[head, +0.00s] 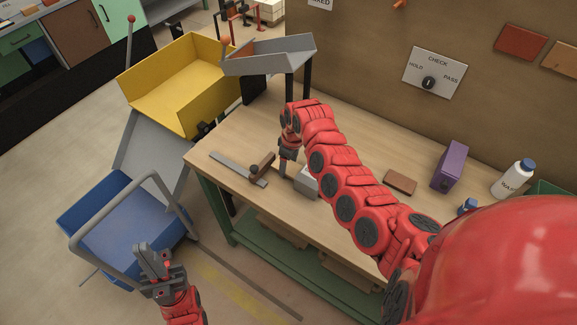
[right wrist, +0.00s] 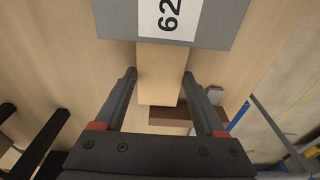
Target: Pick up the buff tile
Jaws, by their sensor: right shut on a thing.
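The buff tile (right wrist: 162,78) is a pale tan block seen between the two fingers of my right gripper (right wrist: 160,76) in the right wrist view. The fingers press on its two sides. In the head view my right gripper (head: 285,172) is low over the workbench, beside a grey block (head: 306,182); the tile is not clear there. A grey block marked 62 (right wrist: 168,18) covers the tile's far end in the wrist view. My left gripper (head: 152,262) is away from the bench at the lower left, its fingers apart and empty.
On the workbench (head: 345,135) lie a steel square (head: 238,168) and a brown tile (head: 400,182). A purple box (head: 449,166) and a white bottle (head: 513,179) stand at the right. Yellow (head: 180,80) and blue (head: 125,225) bins stand left of the bench.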

